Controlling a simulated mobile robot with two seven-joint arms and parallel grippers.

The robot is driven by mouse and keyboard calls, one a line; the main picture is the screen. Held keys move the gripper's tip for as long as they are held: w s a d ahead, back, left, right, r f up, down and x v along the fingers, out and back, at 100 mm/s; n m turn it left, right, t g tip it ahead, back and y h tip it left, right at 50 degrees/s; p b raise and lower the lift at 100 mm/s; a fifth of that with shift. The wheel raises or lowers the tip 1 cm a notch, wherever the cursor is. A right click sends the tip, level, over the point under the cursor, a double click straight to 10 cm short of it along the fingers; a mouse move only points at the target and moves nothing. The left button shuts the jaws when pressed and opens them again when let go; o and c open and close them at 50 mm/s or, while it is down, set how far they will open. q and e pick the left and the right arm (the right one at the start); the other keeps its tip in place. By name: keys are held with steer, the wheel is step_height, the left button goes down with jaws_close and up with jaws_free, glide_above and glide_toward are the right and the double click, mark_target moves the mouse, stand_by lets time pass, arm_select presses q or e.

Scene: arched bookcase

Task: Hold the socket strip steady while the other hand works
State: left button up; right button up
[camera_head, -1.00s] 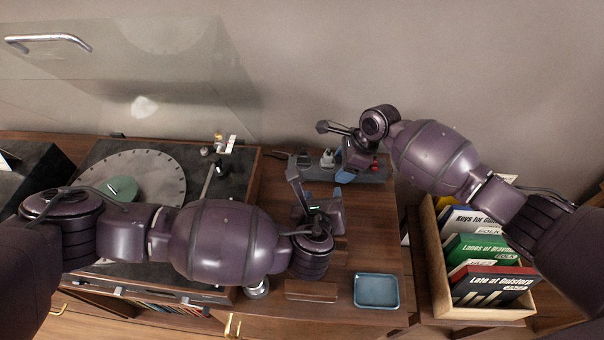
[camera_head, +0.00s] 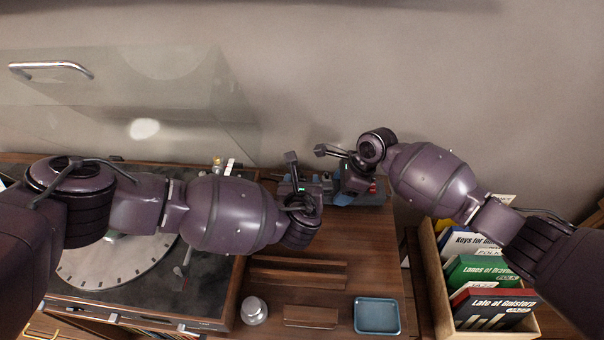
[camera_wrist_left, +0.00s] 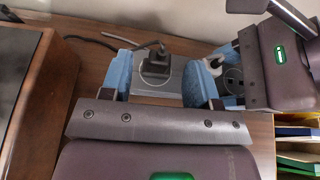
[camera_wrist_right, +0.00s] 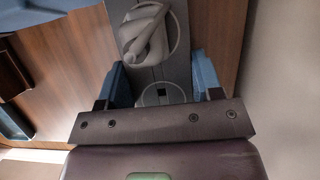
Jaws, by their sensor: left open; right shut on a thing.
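The grey socket strip (camera_head: 379,198) lies along the back of the cabinet top, near the wall. My right gripper (camera_head: 346,184) is shut on the strip; the right wrist view shows the strip (camera_wrist_right: 160,72) between its blue fingers. A white plug (camera_wrist_right: 148,32) sits in the strip just beyond those fingers. My left gripper (camera_wrist_left: 159,80) is open over the strip's left end. A black plug (camera_wrist_left: 155,62) with a cord stands in the strip between its fingers, with gaps visible at both sides. In the head view my grippers hide much of the strip.
The record player (camera_head: 110,265) is left of the strip. A blue tray (camera_head: 377,316), a round metal knob-like piece (camera_head: 254,311) and a wooden block (camera_head: 310,317) are at the front. A record crate (camera_head: 437,285) stands to the right. Bare wood lies between strip and tray.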

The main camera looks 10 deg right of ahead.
mark_target(302, 179)
arm_select(q)
steer(key=shift+x, duration=2.5)
steer(key=c, duration=0.8)
steer(key=shift+c, duration=0.3)
steer(key=shift+r, duration=1.95)
stand_by(2.5)
